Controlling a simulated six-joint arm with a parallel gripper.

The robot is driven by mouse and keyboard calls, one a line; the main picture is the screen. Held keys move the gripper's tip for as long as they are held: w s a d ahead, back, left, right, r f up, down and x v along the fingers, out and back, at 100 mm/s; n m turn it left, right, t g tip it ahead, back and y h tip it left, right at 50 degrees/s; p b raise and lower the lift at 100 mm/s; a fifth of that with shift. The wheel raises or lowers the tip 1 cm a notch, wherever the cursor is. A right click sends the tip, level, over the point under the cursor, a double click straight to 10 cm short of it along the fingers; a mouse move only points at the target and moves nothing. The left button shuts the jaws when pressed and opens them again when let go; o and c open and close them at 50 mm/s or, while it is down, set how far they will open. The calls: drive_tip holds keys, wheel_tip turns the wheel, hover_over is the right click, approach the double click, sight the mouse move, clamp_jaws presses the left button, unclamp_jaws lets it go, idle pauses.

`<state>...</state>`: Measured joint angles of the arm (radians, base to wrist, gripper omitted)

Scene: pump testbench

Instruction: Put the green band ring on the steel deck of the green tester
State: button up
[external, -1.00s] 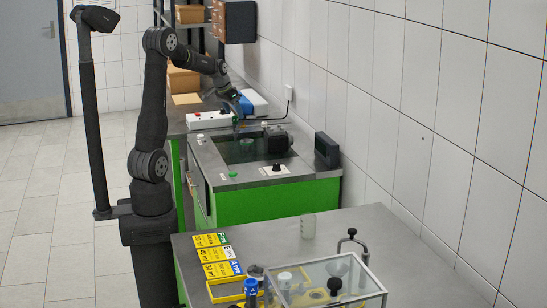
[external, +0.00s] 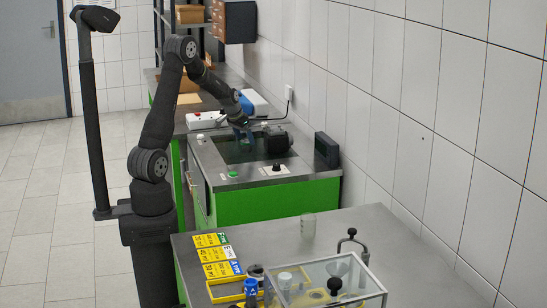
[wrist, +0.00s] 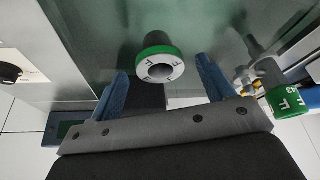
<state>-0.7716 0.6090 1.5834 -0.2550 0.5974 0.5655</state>
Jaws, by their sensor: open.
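The green band ring (wrist: 160,64) shows in the wrist view as a short round piece with a green band, a pale lettered face and a dark centre hole. It is over the dark, glassy recessed area of the green tester (external: 262,204). My gripper (wrist: 162,70) is open, with its two blue fingers on either side of the ring in the picture; contact cannot be told. In the external view my gripper (external: 246,138) is low over the recess and hides the ring. The tester's steel deck (external: 228,183) borders the recess, with bare metal along the front.
Another green-banded part (wrist: 287,100) is at the right in the wrist view.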

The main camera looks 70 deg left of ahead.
sight(247, 146)
drive_tip(key=shift+x, duration=1.7)
drive_tip(key=c, duration=1.2)
drive_tip(key=shift+c, duration=0.2)
drive_tip(key=shift+r, duration=0.15)
